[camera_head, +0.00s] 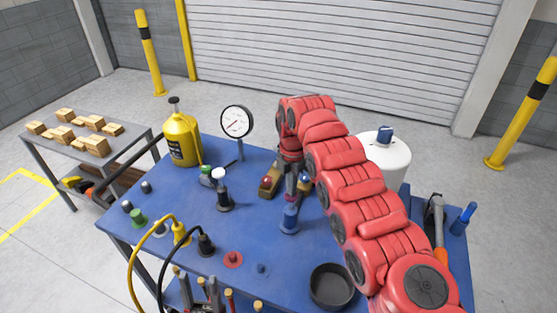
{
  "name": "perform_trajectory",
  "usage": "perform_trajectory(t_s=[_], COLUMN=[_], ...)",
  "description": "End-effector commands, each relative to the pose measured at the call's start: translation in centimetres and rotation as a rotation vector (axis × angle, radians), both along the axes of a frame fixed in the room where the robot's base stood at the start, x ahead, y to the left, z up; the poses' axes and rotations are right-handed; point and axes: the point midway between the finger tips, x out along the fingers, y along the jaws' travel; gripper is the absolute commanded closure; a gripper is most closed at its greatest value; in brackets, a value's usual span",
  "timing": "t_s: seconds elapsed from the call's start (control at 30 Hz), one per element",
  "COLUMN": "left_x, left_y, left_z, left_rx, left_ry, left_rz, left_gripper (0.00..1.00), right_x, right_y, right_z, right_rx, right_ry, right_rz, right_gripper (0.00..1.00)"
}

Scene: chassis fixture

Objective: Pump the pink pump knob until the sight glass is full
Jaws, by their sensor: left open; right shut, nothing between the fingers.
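My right gripper (291,196) points down at the middle of the blue table, at the end of my red arm. It is shut and empty. Its tip is just above, or in front of, a blue upright post (289,218); I cannot tell whether they touch. A red knob (267,182) sits on a brown block just left of the gripper. Another red knob (233,258) lies low on the table nearer the front. No clearly pink knob shows, and I cannot pick out the sight glass. My arm hides part of the table. My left gripper is not in view.
A round gauge (236,121) and a yellow jug (182,138) stand at the back. A dark bowl (331,286) is in front; a white tank (386,158) stands back right.

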Motion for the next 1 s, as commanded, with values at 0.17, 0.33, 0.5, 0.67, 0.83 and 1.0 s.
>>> perform_trajectory(t_s=[0.17,0.33,0.5,0.67,0.83,1.0], left_x=[0.0,0.0,0.0,0.0,0.0,0.0], left_y=[0.0,0.0,0.0,0.0,0.0,0.0], left_z=[-1.1,-2.0,-1.6,-1.3,-0.2,0.1], left_rx=[0.000,0.000,0.000,0.000,0.000,0.000], left_ry=[0.000,0.000,0.000,0.000,0.000,0.000], left_rz=[0.000,0.000,0.000,0.000,0.000,0.000], left_gripper=[0.50,0.50,0.50,0.50,0.50,0.50], right_x=[0.0,-0.1,-0.1,-0.1,-0.1,-0.1], right_y=[0.0,-0.1,-0.1,0.0,-0.1,-0.1], right_z=[-2.0,-3.6,-3.0,-1.4,1.0,1.9], right_rx=[-0.001,-0.001,-0.001,-0.001,-0.001,0.000], right_ry=[0.001,0.003,0.003,0.004,0.007,0.005], right_rz=[-0.001,-0.001,-0.001,-0.001,-0.001,0.000], right_gripper=[1.00,1.00,1.00,1.00,1.00,1.00])
